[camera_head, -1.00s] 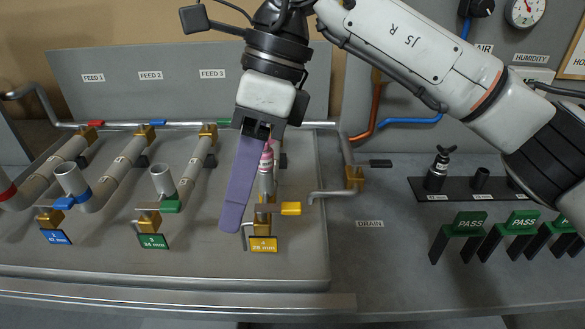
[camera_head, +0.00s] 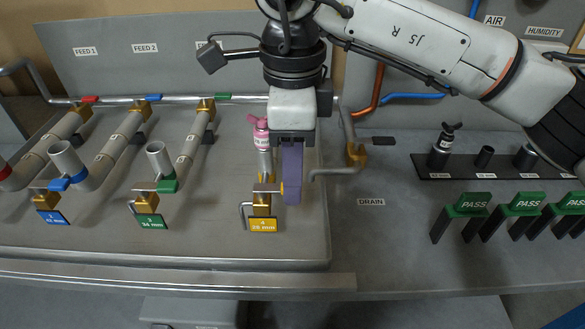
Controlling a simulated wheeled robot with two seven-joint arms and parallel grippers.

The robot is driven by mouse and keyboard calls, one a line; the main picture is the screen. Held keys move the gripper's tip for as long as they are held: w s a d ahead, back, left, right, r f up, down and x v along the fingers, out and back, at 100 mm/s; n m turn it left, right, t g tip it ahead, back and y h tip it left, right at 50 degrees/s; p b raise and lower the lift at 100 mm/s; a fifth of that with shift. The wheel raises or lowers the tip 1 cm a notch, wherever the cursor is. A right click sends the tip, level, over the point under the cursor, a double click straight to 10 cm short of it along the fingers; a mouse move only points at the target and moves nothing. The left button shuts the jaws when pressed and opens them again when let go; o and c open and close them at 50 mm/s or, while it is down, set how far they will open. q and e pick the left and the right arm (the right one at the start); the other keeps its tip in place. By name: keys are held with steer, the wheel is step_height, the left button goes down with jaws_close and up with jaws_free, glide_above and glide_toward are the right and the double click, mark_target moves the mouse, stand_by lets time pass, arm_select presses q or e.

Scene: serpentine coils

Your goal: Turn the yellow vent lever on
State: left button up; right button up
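The yellow vent lever (camera_head: 281,188) is mostly hidden behind my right gripper; only a yellow sliver shows. It belongs to the brass valve (camera_head: 262,205) above the yellow "4 / 28 mm" plate (camera_head: 263,225), with a bent outlet pipe on its left. My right gripper (camera_head: 292,198) points down, its purple fingers in front of the lever end, just right of the valve. They overlap in this view, so I cannot tell whether they are open or touch the lever. My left gripper is not in view. A pink-topped plug (camera_head: 261,132) stands at the tube behind the valve.
Valves with green (camera_head: 167,186) and blue (camera_head: 68,183) levers stand to the left. A bent drain pipe (camera_head: 338,174) and brass valve (camera_head: 356,154) are close on the right. Green PASS gauges (camera_head: 467,204) stand farther right. The bench around the DRAIN label (camera_head: 371,202) is clear.

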steer(key=shift+f, duration=0.2)
steer(key=shift+c, duration=0.4)
jaws_close()
